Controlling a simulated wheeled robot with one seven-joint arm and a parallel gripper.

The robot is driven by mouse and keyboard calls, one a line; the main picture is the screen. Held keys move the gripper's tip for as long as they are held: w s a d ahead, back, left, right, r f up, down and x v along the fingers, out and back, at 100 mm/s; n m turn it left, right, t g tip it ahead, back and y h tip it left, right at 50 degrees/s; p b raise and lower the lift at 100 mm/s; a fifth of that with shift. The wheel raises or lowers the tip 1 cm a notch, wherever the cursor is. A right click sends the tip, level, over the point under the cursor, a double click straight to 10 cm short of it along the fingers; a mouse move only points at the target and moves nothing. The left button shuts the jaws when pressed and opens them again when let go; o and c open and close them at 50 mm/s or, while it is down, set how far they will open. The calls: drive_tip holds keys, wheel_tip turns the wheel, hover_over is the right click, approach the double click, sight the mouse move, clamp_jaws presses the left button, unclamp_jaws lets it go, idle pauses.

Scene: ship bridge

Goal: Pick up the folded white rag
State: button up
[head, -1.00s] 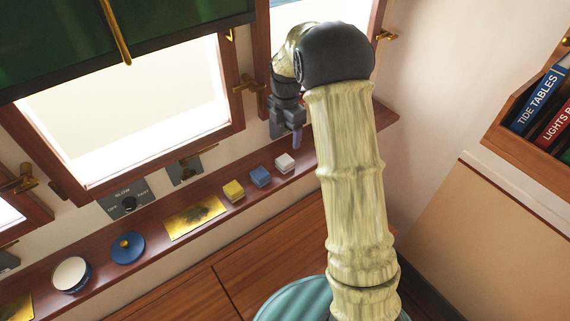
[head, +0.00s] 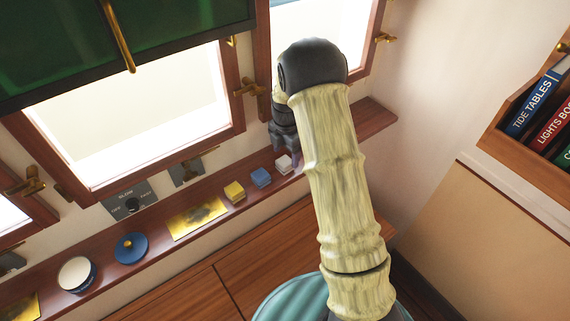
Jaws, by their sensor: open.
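The folded white rag (head: 283,164) is a small white block on the wooden ledge under the windows, at the right end of a row of folded rags. My gripper (head: 289,160) is open and low over the ledge, right at the white rag. The arm and gripper body hide part of this spot. I cannot tell whether the fingers touch the rag or stand around it.
A blue rag (head: 261,177) and a yellow rag (head: 234,191) lie close to the left on the ledge (head: 356,130). Farther left are a brass plate (head: 197,216), a blue lid (head: 131,248) and a round tin (head: 76,273). The window frame and its brass latch (head: 250,88) are close behind.

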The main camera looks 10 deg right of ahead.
sight(285, 161)
drive_tip(key=shift+a+f+p, duration=0.15)
drive_tip(key=shift+f+p, duration=0.6)
drive_tip(key=shift+f, duration=1.45)
drive_tip(key=shift+c, duration=0.4)
drive_tip(key=c, duration=1)
